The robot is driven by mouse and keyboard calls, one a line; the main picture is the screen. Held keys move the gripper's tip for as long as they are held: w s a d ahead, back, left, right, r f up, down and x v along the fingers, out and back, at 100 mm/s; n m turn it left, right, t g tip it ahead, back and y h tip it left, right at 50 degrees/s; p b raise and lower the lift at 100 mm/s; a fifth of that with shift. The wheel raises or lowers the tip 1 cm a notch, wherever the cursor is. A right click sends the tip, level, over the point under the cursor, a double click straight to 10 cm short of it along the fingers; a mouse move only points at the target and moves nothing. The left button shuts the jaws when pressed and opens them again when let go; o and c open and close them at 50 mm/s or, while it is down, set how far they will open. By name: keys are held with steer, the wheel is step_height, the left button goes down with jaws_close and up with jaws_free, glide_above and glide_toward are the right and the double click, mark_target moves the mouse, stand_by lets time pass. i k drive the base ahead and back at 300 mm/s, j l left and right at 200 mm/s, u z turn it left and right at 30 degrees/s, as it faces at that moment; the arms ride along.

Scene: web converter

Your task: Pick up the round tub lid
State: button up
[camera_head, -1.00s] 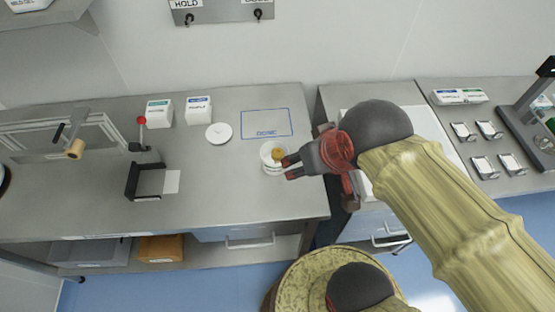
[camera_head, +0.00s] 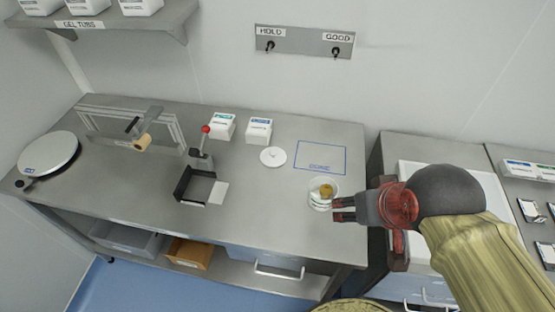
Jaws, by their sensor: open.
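The round tub lid (camera_head: 273,157) is a flat white disc with a small knob at its middle. It lies on the steel bench (camera_head: 260,205), left of the blue outlined rectangle. A round white tub (camera_head: 321,201) with something yellow-brown (camera_head: 326,190) in it stands at the right part of the bench. My gripper (camera_head: 337,209) is open, its dark fingers pointing left at the tub's right side. I cannot tell whether they touch the tub. The lid lies apart from my gripper, up and to the left.
Two white boxes (camera_head: 222,127) (camera_head: 259,131) stand behind the lid. A black bracket (camera_head: 196,186) and a red-knobbed lever (camera_head: 203,147) stand to its left. The blue outlined rectangle (camera_head: 320,158) is empty. A white-topped unit stands right of the bench, beyond a gap.

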mark_target(273, 157)
steer(key=i+j, duration=0.15)
steer(key=j, duration=0.35)
steer(key=i+j+z, duration=0.15)
steer(key=j, duration=0.35)
steer(key=i+j, duration=0.1)
steer(key=j, duration=0.35)
steer(key=i+j+z, duration=0.15)
steer(key=j, duration=0.4)
steer(key=z, duration=0.95)
